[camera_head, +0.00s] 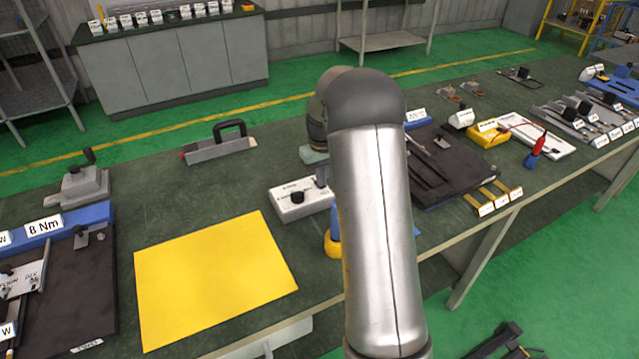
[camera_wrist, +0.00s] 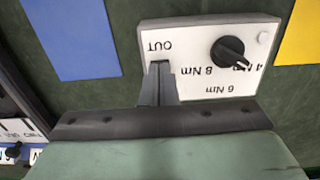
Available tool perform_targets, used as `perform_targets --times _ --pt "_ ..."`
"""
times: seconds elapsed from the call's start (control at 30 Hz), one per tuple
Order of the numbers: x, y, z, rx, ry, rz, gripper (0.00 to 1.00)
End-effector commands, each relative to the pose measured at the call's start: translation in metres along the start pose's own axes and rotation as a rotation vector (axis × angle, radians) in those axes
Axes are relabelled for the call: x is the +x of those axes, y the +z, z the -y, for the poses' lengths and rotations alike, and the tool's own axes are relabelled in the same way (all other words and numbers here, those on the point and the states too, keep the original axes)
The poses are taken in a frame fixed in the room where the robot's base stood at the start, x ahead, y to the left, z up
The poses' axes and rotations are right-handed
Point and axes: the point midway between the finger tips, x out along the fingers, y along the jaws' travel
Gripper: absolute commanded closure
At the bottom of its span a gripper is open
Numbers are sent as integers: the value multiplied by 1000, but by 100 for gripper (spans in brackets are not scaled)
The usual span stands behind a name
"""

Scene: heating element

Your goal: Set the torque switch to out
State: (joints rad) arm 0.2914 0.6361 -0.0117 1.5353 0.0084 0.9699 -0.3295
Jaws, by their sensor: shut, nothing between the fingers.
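The torque switch is a white box with a black rotary knob (camera_head: 297,197) on the bench, just left of my arm. In the wrist view its labels appear upside down: OUT at the left, with 4, 6 and 8 Nm around the right part. The black knob (camera_wrist: 229,51) has its pointer end toward the lower right, near the 4 Nm label. My gripper (camera_wrist: 160,66) is shut and empty, its fingertips over the box just below the OUT label and left of the knob. I cannot tell whether the fingertips touch the box. In the head view my forearm hides most of the gripper.
A yellow sheet (camera_head: 215,282) lies left of the box. A grey block with a black handle (camera_head: 219,145) stands behind it. A dark tray (camera_head: 455,175) and a yellow device (camera_head: 488,134) are to the right. A blue area (camera_wrist: 73,38) shows beside the box in the wrist view.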

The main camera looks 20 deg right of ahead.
Motion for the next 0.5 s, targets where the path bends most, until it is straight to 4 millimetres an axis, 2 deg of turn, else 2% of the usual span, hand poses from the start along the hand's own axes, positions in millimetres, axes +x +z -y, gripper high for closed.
perform_targets --times 0.5 --pt "6 0 0 0 0 0 100"
